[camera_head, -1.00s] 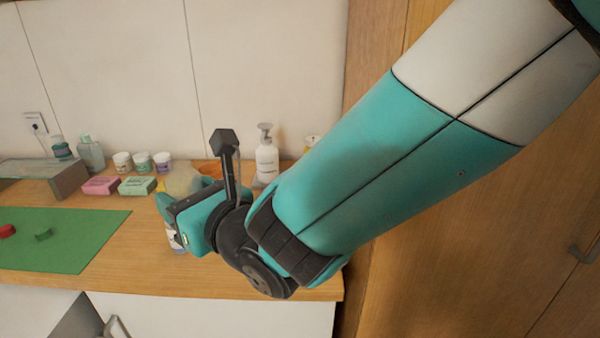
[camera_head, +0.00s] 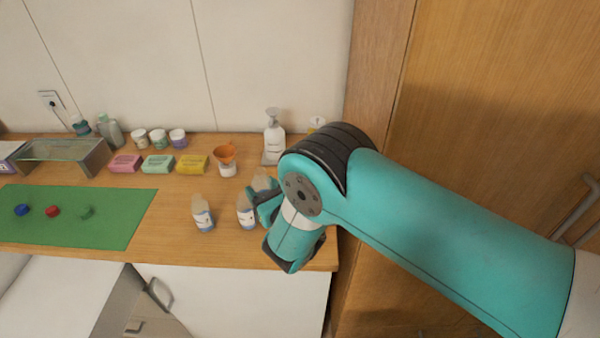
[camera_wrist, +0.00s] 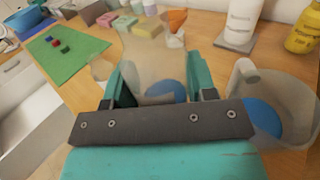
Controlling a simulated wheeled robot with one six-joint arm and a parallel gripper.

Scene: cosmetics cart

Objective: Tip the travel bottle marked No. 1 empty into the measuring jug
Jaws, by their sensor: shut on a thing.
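My gripper (camera_head: 254,206) is low over the right front of the counter. In the wrist view its two teal fingers are shut on a clear travel bottle (camera_wrist: 150,58) with blue at its base, which looks upright. In the head view this bottle (camera_head: 246,212) shows a white label; I cannot read a number. Another bottle (camera_head: 203,216) stands to its left. Just behind the gripper is a pale clear vessel (camera_head: 262,183), partly hidden. The wrist view shows a clear vessel with blue inside (camera_wrist: 290,105) at right; I cannot tell whether it is the measuring jug.
A white pump bottle (camera_head: 273,138) and an orange funnel (camera_head: 225,152) on a white jar stand behind. Pink, green and yellow boxes (camera_head: 192,164) line the back. A green mat (camera_head: 110,225) with small caps lies left. A tall wooden cabinet (camera_head: 480,80) borders the right side.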

